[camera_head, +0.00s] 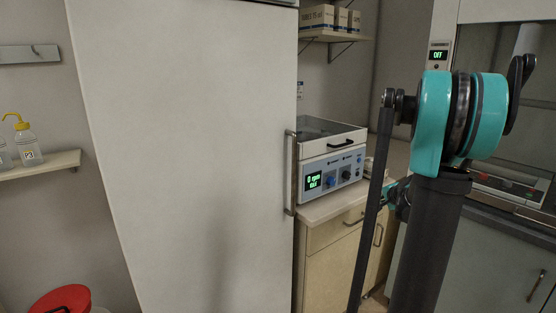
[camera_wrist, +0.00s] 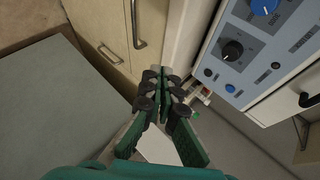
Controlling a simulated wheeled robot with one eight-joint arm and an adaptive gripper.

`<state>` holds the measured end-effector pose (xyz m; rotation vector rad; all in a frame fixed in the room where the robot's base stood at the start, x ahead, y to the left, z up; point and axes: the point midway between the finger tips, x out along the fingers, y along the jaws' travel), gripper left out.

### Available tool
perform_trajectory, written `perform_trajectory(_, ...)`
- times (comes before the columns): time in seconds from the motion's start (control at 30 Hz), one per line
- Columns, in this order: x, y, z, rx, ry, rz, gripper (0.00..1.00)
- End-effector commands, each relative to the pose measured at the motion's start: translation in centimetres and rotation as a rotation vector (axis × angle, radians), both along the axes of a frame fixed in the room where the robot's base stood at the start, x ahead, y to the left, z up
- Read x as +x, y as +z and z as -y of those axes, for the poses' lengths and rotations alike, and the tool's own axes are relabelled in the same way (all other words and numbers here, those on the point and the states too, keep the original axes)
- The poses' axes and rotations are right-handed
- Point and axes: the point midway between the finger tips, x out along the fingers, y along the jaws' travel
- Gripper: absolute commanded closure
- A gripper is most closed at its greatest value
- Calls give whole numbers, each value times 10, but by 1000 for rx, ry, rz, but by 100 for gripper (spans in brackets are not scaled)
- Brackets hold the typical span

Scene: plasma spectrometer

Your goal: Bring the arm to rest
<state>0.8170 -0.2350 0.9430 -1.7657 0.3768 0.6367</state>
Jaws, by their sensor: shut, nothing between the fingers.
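My arm rises at the right of the head view, with a teal joint (camera_head: 432,125) at the top of a dark link. A thin dark link hangs down on its left side. My gripper (camera_wrist: 164,80) shows in the wrist view, its green and black fingers together and empty. The fingertips appear in front of the bench cabinet, beside the control panel of a benchtop instrument. In the head view I cannot make out the fingers; a small teal part of my arm shows behind the dark links.
A tall white fridge-like cabinet (camera_head: 200,150) fills the left middle. The benchtop instrument (camera_head: 335,165), reading 0 rpm, stands on a wooden cabinet (camera_head: 330,260); its knobs show close in the wrist view (camera_wrist: 232,50). A fume hood (camera_head: 515,60) is behind my arm. A red-lidded bin (camera_head: 62,300) is lower left.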

Motion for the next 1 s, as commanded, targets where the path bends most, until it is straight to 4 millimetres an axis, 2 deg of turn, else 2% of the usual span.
perform_trajectory(0.27,-47,-13,-66,-142,176,-85,100)
perform_trajectory(0.37,-76,-21,-96,-220,273,-130,100)
perform_trajectory(0.47,-117,-34,-130,-323,400,-186,100)
perform_trajectory(0.6,-188,-59,-169,-492,603,-272,100)
perform_trajectory(0.7,-237,-77,-186,-608,739,-329,100)
perform_trajectory(0.8,-278,-93,-193,-703,851,-375,100)
perform_trajectory(0.9,-306,-104,-195,-773,930,-408,100)
perform_trajectory(1.0,-322,-111,-195,-813,975,-426,100)
